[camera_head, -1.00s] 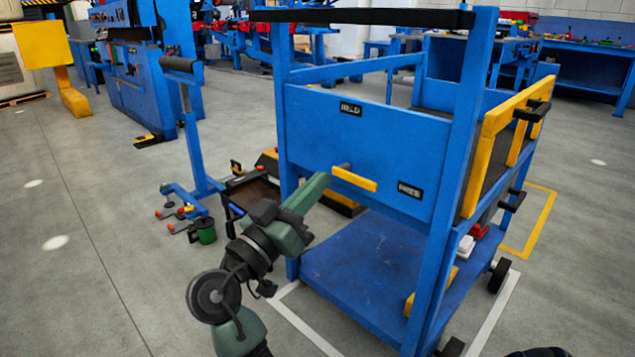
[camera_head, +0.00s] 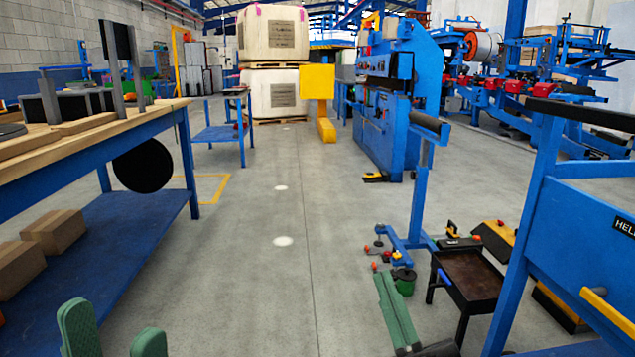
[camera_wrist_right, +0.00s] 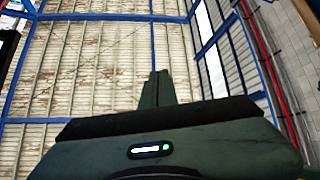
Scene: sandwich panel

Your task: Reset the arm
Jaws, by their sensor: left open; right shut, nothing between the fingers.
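My left gripper (camera_head: 114,336) shows at the bottom left of the head view, its two green fingers apart with a gap between them. It is empty, beside the blue workbench. My right gripper (camera_head: 384,276) shows at the lower middle right of the head view, its green fingers together and pointing up and away. It is shut with nothing in it. In the right wrist view the right gripper (camera_wrist_right: 157,75) points towards the ceiling. The blue cart panel (camera_head: 580,240) with a yellow handle (camera_head: 607,312) is at the right, apart from the right gripper.
A wooden-topped workbench (camera_head: 100,143) with a blue lower shelf (camera_head: 110,240) stands at the left, cardboard boxes (camera_head: 52,231) on it. A dark tray stand (camera_head: 470,275) and a blue roller stand (camera_head: 415,200) are right of centre. The middle floor is clear.

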